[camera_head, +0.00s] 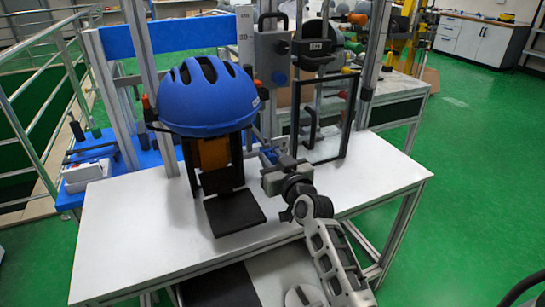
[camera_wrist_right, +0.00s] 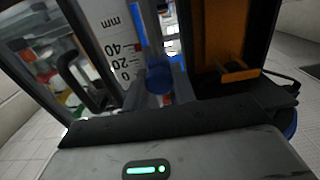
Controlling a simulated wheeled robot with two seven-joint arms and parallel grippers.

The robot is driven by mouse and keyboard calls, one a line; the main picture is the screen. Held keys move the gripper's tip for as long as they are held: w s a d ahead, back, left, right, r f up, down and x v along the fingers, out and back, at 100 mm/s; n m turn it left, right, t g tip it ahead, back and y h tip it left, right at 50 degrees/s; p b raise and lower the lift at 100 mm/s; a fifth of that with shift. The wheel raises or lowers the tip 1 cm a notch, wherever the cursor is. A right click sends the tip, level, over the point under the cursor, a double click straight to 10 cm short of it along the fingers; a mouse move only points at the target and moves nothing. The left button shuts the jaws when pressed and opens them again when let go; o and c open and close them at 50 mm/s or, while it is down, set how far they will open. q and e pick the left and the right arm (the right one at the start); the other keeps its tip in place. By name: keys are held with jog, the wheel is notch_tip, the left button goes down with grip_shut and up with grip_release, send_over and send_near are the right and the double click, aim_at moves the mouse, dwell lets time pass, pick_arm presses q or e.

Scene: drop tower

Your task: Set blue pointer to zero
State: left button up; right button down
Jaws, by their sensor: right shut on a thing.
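The blue pointer (camera_wrist_right: 158,80) is a small blue part in the middle of the right wrist view. In the head view the blue pointer (camera_head: 269,154) shows small at the drop tower's foot, below the blue helmet's right side. My right gripper (camera_head: 268,163) is there, shut on the blue pointer; its fingertips are partly hidden. My left gripper is not in view.
A blue helmet (camera_head: 207,97) sits on the tower above a black plate (camera_head: 235,211). A black-framed clear door (camera_head: 325,115) stands open to the right. The white table (camera_head: 130,240) is mostly bare in front. A white device (camera_head: 84,172) lies at the left.

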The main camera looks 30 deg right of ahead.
jog(key=shift+r, duration=0.3)
jog(key=c, duration=1.2)
grip_release()
jog(key=shift+s, duration=0.1)
jog(key=shift+s+f, duration=0.1)
jog(key=shift+s, duration=0.25)
jog(key=s, duration=1.5)
jog(key=shift+a, duration=0.45)
